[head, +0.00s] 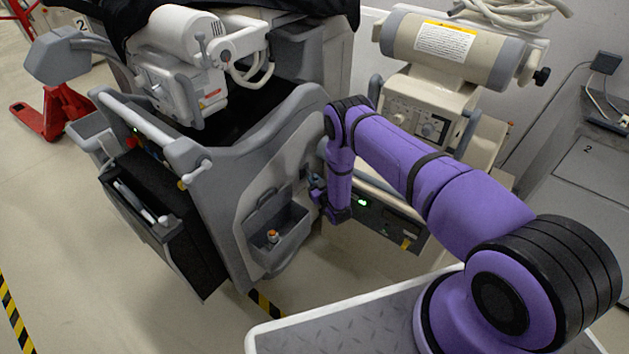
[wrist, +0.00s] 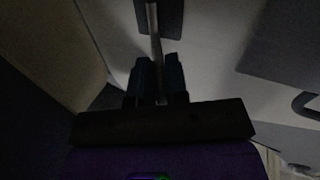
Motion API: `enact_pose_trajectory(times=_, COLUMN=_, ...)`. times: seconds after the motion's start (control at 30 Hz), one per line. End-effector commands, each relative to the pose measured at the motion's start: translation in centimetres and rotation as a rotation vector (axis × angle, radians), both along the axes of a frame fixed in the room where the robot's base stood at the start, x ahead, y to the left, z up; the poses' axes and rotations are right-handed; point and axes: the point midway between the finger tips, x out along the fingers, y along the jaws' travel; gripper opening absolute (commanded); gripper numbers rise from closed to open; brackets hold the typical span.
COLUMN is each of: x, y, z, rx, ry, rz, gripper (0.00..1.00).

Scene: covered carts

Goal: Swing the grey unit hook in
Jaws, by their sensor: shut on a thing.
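The grey unit (head: 225,180) is the large grey cart at the left in the head view. My gripper (head: 316,188) is at its right side panel, in the narrow gap beside the beige unit. In the wrist view my gripper (wrist: 156,72) has its two dark fingers closed on a thin metal bar, which looks like the hook (wrist: 153,25). The bar runs up from the fingers to a dark plate (wrist: 174,12) on a pale grey surface. In the head view the hook cannot be made out behind my gripper and arm.
The beige unit (head: 428,95) stands close on the right of the gap, with a cylinder on top. A grey holder (head: 278,232) sticks out from the grey unit's side panel below my gripper. A red pallet jack (head: 62,112) is at the far left. The left floor is clear.

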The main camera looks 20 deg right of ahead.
Motion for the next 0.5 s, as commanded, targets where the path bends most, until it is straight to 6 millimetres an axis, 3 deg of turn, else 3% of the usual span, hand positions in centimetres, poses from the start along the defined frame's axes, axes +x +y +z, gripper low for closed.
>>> enact_pose_trajectory(times=0.1, x=-0.08, y=0.98, z=0.04, rx=0.005, ry=0.001, rz=-0.046, gripper=0.0)
enact_pose_trajectory(times=0.43, x=-0.11, y=1.22, z=0.02, rx=0.005, ry=0.002, rz=-0.067, gripper=0.0)
enact_pose_trajectory(times=0.47, x=-0.11, y=1.22, z=0.03, rx=0.005, ry=0.002, rz=-0.067, gripper=0.17)
enact_pose_trajectory(times=0.5, x=-0.11, y=1.21, z=0.03, rx=0.005, ry=0.002, rz=-0.067, gripper=0.26)
